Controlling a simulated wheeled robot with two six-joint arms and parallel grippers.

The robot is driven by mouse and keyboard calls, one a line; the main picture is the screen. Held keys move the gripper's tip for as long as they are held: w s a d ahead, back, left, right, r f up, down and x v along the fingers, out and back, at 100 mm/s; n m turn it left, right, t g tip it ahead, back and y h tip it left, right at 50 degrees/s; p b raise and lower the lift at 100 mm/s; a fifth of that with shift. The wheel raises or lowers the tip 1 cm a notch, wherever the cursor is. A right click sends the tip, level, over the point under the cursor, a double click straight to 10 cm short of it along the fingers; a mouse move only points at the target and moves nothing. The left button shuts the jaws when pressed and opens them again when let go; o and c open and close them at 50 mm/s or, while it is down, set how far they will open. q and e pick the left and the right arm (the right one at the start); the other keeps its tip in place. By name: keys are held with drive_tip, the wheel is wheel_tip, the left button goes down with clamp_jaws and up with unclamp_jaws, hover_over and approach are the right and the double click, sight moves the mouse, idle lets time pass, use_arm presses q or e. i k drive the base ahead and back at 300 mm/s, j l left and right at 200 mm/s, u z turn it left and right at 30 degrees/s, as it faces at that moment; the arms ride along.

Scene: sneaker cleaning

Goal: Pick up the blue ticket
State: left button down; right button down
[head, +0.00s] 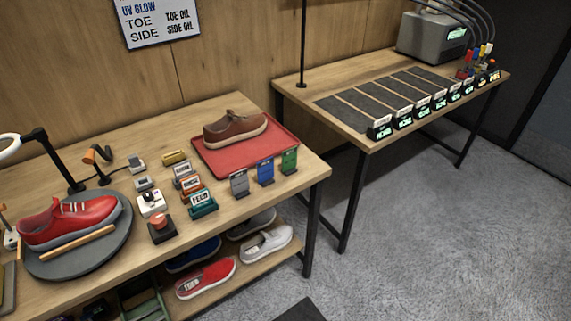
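A blue ticket (265,172) stands upright in a small holder near the right front edge of the nearer wooden table, in the head view. A grey ticket (239,184) stands to its left and a green ticket (289,161) to its right, each apart from it. The writing on the blue ticket is too small to read. Neither of my grippers is in view.
A red tray (214,168) with a brown shoe (235,130) lies behind the tickets. A red sneaker (70,221) rests on a round grey turntable (90,262). Several labelled blocks stand between. Floor (420,230) right of the table is clear.

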sight(265, 167)
drive_tip(key=u, duration=0.5)
drive_tip(key=i+l+u, duration=0.15)
drive_tip(key=l+u, duration=0.25)
drive_tip(key=i+l+u, duration=0.15)
drive_tip(key=l+u, duration=1)
drive_tip(key=l, duration=0.2)
